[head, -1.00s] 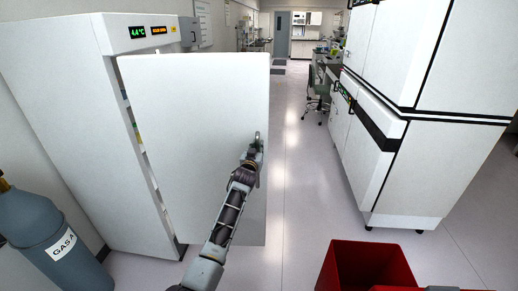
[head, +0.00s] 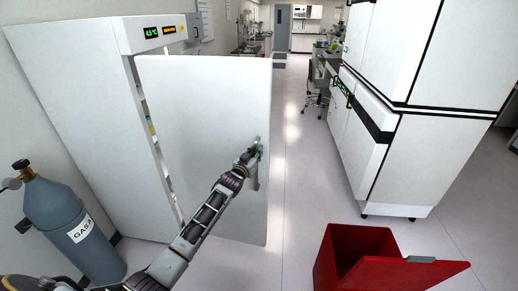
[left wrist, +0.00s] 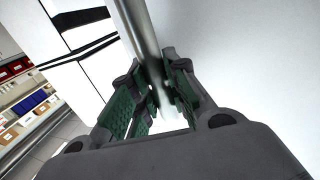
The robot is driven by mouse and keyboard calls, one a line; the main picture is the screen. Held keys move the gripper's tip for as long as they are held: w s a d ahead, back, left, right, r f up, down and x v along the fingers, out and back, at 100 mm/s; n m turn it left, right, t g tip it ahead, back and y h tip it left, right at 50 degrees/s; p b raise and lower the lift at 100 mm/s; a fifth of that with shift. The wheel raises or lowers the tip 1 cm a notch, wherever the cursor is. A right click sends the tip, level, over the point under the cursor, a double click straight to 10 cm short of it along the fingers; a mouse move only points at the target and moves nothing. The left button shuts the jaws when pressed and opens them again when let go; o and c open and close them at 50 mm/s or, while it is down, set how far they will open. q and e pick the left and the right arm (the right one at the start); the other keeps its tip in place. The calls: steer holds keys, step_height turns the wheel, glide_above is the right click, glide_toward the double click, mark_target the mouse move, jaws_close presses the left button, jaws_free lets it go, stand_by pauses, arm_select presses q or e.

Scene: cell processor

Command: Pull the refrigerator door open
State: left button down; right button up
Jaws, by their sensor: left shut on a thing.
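The white refrigerator (head: 85,130) stands at the left in the head view, with a green and an orange display on its top panel. Its door (head: 200,120) is ajar, with a gap along the left side where bits of the shelves' contents show. My left gripper (head: 252,158) is at the door's right edge, shut on the metal door handle (head: 258,148). In the left wrist view the handle (left wrist: 140,35) is a round bar running between the green-padded fingers (left wrist: 155,100). My right gripper is not in view.
A grey gas cylinder (head: 65,225) stands at the lower left, close to the refrigerator. A red bin (head: 350,255) with its lid open stands at the lower right. A tall white cabinet (head: 440,60) is at the right. The floor (head: 300,170) between is clear.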

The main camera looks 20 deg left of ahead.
arm_select(q)
steer(key=shift+s+r+h, duration=0.15)
steer(key=shift+s+h, duration=0.15)
steer(key=shift+s, duration=0.45)
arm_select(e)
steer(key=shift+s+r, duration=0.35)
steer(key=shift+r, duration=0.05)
arm_select(q)
steer(key=c, duration=1.4)
jaws_free()
steer(key=shift+o, duration=0.2)
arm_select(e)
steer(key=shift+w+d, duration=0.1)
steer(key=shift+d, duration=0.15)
arm_select(q)
steer(key=shift+s+f, duration=0.2)
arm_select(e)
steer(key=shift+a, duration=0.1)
arm_select(q)
steer(key=s+a, duration=0.1)
steer(key=s, duration=1)
steer(key=shift+s, duration=0.3)
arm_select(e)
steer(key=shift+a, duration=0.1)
arm_select(q)
steer(key=shift+a, duration=0.1)
